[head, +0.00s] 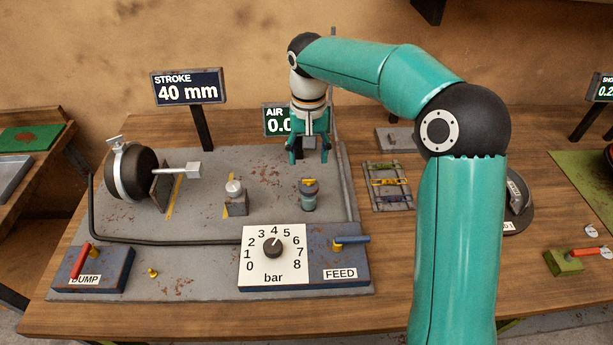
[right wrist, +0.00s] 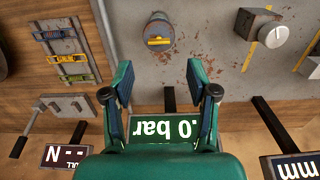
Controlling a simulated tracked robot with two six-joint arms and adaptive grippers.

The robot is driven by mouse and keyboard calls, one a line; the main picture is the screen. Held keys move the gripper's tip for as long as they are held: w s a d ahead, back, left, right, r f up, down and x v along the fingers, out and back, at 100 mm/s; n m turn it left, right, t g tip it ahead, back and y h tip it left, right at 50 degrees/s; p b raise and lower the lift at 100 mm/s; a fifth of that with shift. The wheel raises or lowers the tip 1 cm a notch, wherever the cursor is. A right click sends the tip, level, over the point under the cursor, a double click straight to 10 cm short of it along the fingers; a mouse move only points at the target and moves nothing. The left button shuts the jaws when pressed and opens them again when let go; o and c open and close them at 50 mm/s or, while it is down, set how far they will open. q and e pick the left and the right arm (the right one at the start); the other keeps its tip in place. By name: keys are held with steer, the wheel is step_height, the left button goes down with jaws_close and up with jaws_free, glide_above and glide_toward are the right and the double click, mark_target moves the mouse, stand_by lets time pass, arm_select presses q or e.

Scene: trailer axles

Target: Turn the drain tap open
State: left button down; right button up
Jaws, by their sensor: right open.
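A small grey-green cylinder (head: 308,199) stands upright on the grey plate, with a yellow bar (head: 309,182) lying across its top. It looks like the drain tap, though no label shows on it. The cylinder (right wrist: 158,28) also shows in the right wrist view, with its yellow bar (right wrist: 158,41) crosswise beyond the fingers. My right gripper (head: 308,158) points down, open and empty, above and behind the cylinder, apart from it. Its two fingers (right wrist: 159,93) are spread wide in the right wrist view. My left gripper is in neither view.
The AIR display (head: 276,121) stands close behind my right gripper. A grey block with a knob (head: 235,196) stands left of the cylinder. A bar dial (head: 273,254), the blue FEED lever (head: 352,239) and the red DUMP lever (head: 80,261) lie in front.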

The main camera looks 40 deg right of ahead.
mark_target(308, 179)
step_height(308, 179, down, 8)
steer(key=shift+r+p, duration=0.15)
steer(key=shift+p, duration=0.25)
jaws_close()
